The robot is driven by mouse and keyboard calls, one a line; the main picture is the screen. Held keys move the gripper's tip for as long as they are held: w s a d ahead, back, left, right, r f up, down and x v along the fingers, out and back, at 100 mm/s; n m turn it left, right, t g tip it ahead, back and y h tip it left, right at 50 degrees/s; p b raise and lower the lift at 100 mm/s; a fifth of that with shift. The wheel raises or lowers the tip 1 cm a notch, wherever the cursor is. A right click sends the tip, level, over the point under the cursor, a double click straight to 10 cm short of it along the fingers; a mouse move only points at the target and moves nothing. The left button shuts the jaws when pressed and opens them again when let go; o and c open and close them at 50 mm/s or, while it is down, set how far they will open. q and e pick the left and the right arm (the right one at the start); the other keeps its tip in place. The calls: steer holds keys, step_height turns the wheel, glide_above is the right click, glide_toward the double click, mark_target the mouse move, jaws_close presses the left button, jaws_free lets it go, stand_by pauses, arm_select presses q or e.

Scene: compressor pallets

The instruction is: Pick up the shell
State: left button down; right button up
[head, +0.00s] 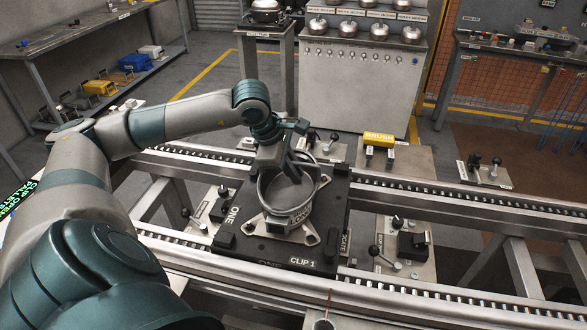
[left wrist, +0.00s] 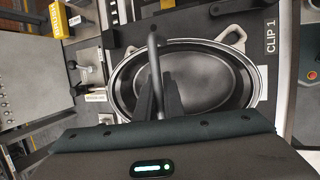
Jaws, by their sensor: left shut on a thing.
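The shell (head: 291,210) is a grey, open-topped round metal housing with lugs at its base. It sits on a black pallet (head: 332,222) marked "CLIP 1" on the roller conveyor. The fingertips are partly hidden inside the shell. My right gripper is not in view.
Conveyor rails (head: 430,192) run left to right on both sides of the pallet. Clamp levers (head: 387,257) stand beside it, and a yellow brush block (head: 379,139) sits behind to the right. A cabinet (head: 355,85) with several domed parts stands at the back.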

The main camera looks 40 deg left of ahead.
arm_select(q)
steer(key=shift+w+r, duration=0.1)
steer(key=shift+r, duration=0.45)
steer(key=r, duration=0.1)
steer(key=d+r+b, duration=0.1)
steer(key=r, duration=0.2)
steer(key=shift+d, duration=0.25)
steer(key=s+d+r+b, duration=0.1)
steer(key=d+r, duration=0.5)
steer(key=d, duration=0.4)
steer(key=shift+s, duration=0.2)
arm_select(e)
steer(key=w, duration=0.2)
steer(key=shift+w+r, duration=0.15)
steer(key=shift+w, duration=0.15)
arm_select(q)
steer(key=shift+s, duration=0.1)
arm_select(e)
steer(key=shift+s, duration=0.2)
